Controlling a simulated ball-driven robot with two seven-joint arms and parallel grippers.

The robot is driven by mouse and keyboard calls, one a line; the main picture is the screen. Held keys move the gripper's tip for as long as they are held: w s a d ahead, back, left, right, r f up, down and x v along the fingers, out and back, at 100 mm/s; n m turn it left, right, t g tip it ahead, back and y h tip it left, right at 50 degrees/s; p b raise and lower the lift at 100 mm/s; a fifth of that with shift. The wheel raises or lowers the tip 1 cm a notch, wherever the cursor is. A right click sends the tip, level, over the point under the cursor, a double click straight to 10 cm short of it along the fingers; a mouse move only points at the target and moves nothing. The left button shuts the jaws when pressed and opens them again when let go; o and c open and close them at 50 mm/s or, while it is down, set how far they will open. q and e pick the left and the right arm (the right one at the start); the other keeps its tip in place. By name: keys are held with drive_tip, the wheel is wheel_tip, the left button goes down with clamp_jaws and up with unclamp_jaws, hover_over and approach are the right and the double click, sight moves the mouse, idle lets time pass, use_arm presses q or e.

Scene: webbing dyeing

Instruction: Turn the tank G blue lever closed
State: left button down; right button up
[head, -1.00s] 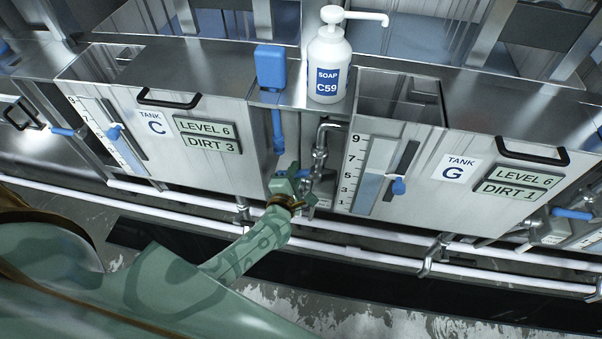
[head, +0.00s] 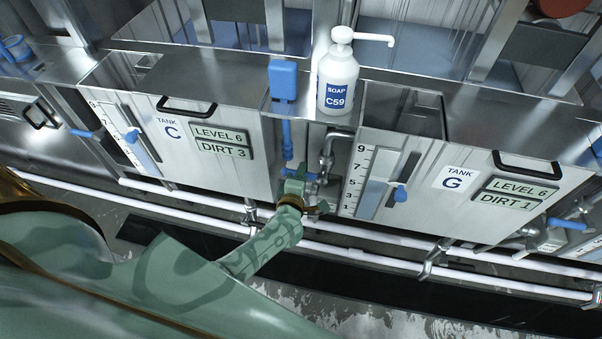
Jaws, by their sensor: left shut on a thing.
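Tank G (head: 452,188) is the steel tank on the right, labelled LEVEL 6 and DIRT 1. A blue lever (head: 310,177) shows only in part at the pipework in the gap between tank C and tank G. My left gripper (head: 297,180) is shut on this lever, and its green jaws and wrist hide most of it. How far the lever is turned is hard to tell. A separate blue knob (head: 401,194) sits in the slot on the front of tank G. My right gripper is not in view.
Tank C (head: 232,175) stands to the left of the gap. A soap bottle (head: 337,82) marked C59 and a blue box (head: 283,80) stand above the gap. White pipes (head: 340,253) run low along the tank fronts. Another blue lever (head: 567,224) is right of tank G.

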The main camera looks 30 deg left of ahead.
use_arm(q)
drive_tip(key=c, duration=1.3)
unclamp_jaws()
drive_tip(key=shift+c, duration=0.2)
drive_tip(key=p+v, duration=0.3)
drive_tip(key=v, duration=1.3)
drive_tip(key=shift+s+p, duration=0.15)
drive_tip(key=shift+p, duration=0.2)
drive_tip(key=shift+d+r, duration=0.1)
